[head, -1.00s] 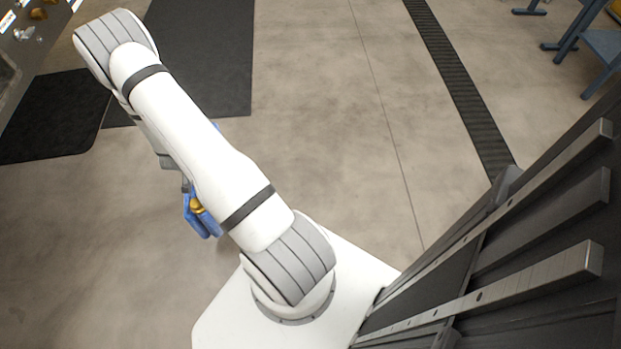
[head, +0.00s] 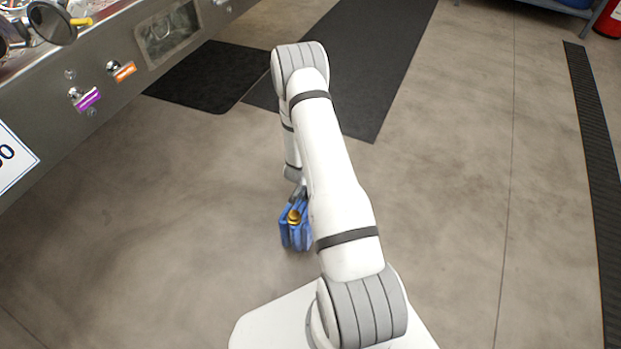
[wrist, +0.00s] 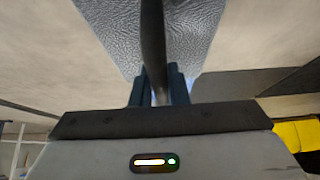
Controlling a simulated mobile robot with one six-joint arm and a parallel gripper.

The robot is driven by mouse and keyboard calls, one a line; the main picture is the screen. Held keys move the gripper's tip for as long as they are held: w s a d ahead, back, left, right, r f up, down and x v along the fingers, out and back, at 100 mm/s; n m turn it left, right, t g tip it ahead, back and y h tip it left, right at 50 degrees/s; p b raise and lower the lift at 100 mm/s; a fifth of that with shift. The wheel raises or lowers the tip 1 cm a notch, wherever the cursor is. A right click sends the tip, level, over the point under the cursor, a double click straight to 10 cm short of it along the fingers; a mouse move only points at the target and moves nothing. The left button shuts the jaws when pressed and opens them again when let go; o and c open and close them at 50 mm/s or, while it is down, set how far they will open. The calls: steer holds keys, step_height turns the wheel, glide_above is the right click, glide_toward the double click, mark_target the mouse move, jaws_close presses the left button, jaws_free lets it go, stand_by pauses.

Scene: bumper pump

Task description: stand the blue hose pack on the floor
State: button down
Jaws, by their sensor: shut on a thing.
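The blue hose pack (head: 297,232) hangs below my gripper (head: 299,193) in the head view, left of my white forearm. It looks roughly upright, with a yellow-gold fitting (head: 294,216) on it. The forearm hides part of its right side. I cannot tell whether its bottom touches the floor (head: 190,245). In the wrist view, my gripper (wrist: 160,88) is shut on a dark bar or strap that runs up the picture. A blue-grey textured surface (wrist: 110,28), seemingly the pack, lies behind that bar.
A steel counter (head: 130,75) with colored tags runs along the left. Dark mats (head: 225,75) lie beyond the arm. A floor grate (head: 597,150) is at the right. The floor around the pack is bare. A yellow thing (wrist: 297,135) shows at the wrist view's right edge.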

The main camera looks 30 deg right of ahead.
steer(key=shift+w+f+b, duration=0.1)
steer(key=shift+f+b, duration=0.6)
steer(key=shift+f, duration=1)
steer(key=c, duration=1.4)
jaws_free()
steer(key=shift+f, duration=0.1)
